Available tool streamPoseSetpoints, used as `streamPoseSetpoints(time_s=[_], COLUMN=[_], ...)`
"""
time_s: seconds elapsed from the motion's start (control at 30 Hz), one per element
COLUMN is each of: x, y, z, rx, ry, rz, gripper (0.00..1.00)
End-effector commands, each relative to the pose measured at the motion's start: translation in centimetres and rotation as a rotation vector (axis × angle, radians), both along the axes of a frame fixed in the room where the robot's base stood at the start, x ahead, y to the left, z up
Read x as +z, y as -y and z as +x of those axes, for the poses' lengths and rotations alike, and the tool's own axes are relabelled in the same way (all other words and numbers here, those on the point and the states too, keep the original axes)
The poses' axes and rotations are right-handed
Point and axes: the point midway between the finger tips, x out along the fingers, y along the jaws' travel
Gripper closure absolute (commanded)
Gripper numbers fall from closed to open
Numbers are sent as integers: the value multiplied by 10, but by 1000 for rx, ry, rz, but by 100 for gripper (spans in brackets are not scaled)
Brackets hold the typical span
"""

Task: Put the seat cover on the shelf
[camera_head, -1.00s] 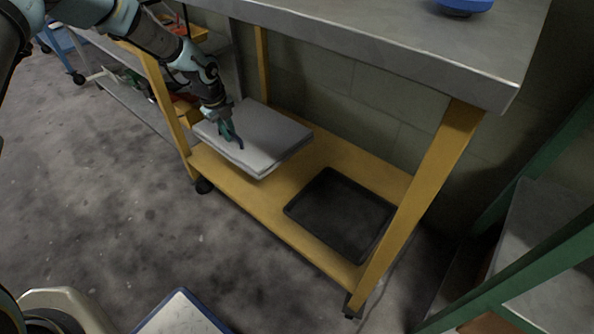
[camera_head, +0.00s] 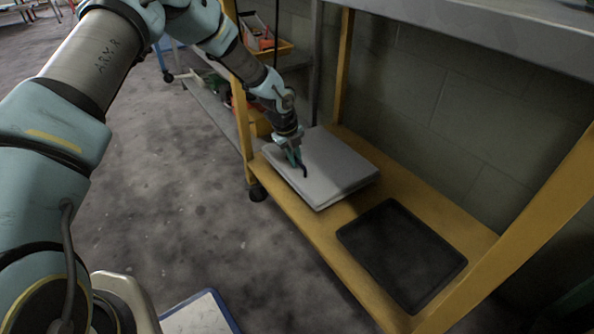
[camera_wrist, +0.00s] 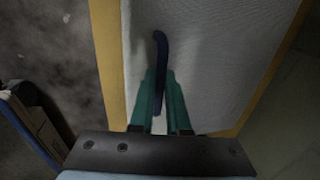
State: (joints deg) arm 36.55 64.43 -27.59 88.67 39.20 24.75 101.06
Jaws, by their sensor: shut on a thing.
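The seat cover, a flat pale grey slab (camera_head: 330,168), is over the left part of the yellow lower shelf (camera_head: 315,225), with its near edge close to the shelf's front. I cannot tell whether it rests fully on the shelf. My gripper (camera_head: 297,160), with green fingers, is at the left part of its top face. In the wrist view my gripper (camera_wrist: 161,100) is shut on a dark blue curved strip (camera_wrist: 160,50), which seems to be the cover's handle. The cover (camera_wrist: 215,50) fills the middle of that view.
A black tray (camera_head: 402,255) lies on the shelf, right of the cover. Yellow posts (camera_head: 242,125) and a grey worktop (camera_head: 500,25) frame the shelf. A block wall (camera_head: 430,90) stands behind. Red and yellow bins (camera_head: 268,45) are at the back left.

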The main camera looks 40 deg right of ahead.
Motion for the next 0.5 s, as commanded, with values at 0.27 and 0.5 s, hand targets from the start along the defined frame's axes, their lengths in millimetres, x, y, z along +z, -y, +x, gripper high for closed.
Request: streamPoseSetpoints(time_s=[0.27,0.5], x=[-34,-33], y=[0,0], z=[0,0], rx=[0,0], ry=[-1,0], rz=[-1,-1], gripper=[100,100])
